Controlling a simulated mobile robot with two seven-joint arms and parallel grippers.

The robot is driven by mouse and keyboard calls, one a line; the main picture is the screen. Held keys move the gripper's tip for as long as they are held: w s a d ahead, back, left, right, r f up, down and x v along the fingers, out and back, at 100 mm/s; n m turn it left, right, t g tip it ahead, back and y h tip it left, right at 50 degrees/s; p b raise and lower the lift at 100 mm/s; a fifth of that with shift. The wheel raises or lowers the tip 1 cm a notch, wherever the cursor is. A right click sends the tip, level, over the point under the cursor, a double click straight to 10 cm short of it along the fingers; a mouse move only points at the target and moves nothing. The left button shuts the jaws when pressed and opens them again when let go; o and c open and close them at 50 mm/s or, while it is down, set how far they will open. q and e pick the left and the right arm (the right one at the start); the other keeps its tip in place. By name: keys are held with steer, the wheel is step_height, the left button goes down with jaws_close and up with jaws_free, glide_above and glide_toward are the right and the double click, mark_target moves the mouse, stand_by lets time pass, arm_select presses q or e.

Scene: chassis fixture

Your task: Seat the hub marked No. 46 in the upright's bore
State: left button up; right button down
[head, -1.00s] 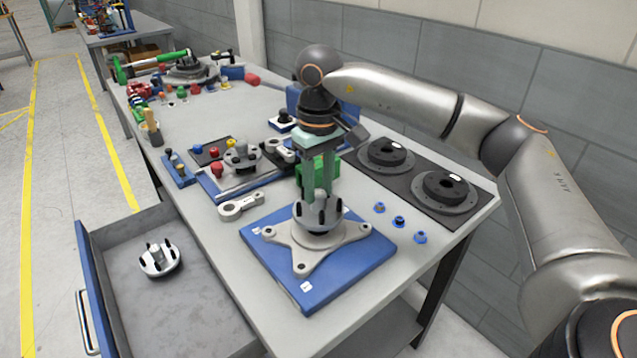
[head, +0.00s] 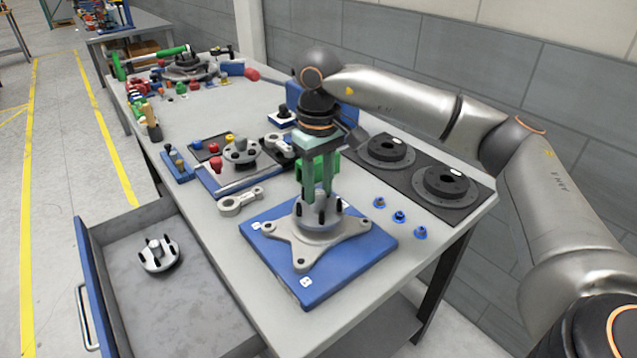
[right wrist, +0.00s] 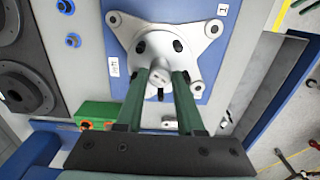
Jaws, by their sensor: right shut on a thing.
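The upright (head: 297,250) is a grey casting with spread arms, lying on a blue plate (head: 340,275). It also shows in the right wrist view (right wrist: 197,67). A round grey hub (head: 312,222) with dark studs sits upright over the upright's centre, hiding the bore. I cannot tell whether it is fully down. My right gripper (head: 318,198) points down, its green fingers shut on the hub's central stem (right wrist: 161,85). Its marking is not readable. A similar hub (head: 160,262) lies in the open drawer. My left gripper is not in view.
The open drawer (head: 200,285) juts out at the left. Several small blue fittings (head: 399,217) lie right of the plate. Black discs (head: 447,187) sit on a dark mat behind. A grey link (head: 240,202) and a fixture tray (head: 222,187) lie to the left.

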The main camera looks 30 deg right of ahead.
steer(key=shift+f, duration=0.45)
stand_by(0.9)
steer(key=c, duration=0.9)
jaws_free()
steer(key=shift+o, duration=0.2)
steer(key=shift+b, duration=0.3)
steer(key=shift+r, duration=0.1)
steer(key=shift+r+p, duration=1.35)
steer(key=shift+r, duration=0.05)
steer(key=shift+o, duration=0.3)
steer(key=o, duration=0.5)
steer(key=shift+f, duration=0.1)
